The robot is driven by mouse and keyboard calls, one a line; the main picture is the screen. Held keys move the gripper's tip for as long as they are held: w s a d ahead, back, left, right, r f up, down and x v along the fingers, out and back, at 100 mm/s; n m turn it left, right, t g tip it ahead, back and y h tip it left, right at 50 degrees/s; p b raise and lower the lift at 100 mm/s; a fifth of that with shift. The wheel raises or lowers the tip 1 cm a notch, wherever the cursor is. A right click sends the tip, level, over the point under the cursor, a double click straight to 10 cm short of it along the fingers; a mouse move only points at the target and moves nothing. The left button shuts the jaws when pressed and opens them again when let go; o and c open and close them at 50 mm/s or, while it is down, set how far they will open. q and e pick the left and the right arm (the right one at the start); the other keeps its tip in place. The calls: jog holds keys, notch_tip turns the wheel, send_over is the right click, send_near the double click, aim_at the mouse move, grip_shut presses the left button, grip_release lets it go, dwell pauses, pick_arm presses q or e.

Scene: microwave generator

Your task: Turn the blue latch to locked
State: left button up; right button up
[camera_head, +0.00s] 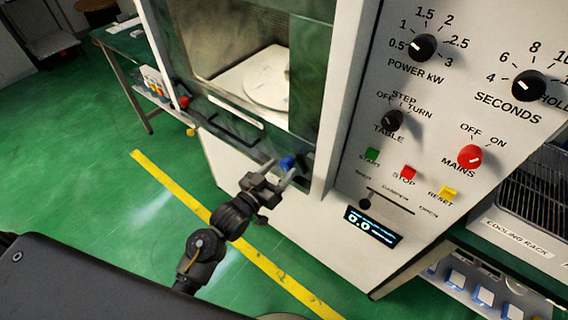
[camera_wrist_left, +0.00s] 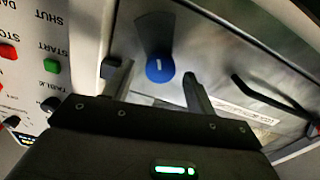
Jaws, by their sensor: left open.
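The blue latch (camera_head: 287,162) is a small round knob low on the right side of the microwave door (camera_head: 232,113). In the left wrist view the blue latch (camera_wrist_left: 160,69) has a short white mark on its face, with a dark wedge-shaped patch beside it. My left gripper (camera_head: 280,171) is open just in front of the latch. In the wrist view the fingers of my left gripper (camera_wrist_left: 152,76) lie on either side of the knob, with gaps. I cannot tell whether the fingertips reach past its face. My right gripper is not in view.
A dark door handle bar (camera_head: 232,132) is left of the latch. The control panel has a red mains knob (camera_head: 470,156), a green start button (camera_head: 372,154), a red stop button (camera_head: 408,172) and a slider (camera_head: 366,203). A cooling rack (camera_head: 515,240) is at right. Open floor lies left.

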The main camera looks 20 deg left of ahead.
pick_arm(q)
jog(key=shift+x, duration=1.15)
jog(key=c, duration=1)
jog(key=shift+a+r+n+p, duration=0.1)
jog(key=shift+r+n+p, duration=0.1)
jog(key=shift+n+p, duration=1.4)
jog(key=n+p, duration=0.4)
jog(key=n, duration=0.1)
jog(key=n+p, duration=0.3)
jog(key=n, duration=0.2)
jog(key=shift+w+f+n+p, duration=0.1)
jog(key=shift+n+p, duration=0.2)
jog(key=shift+p, duration=0.05)
jog(key=shift+f+n+p, duration=0.15)
jog(key=shift+n+p, duration=1)
jog(key=shift+n, duration=0.95)
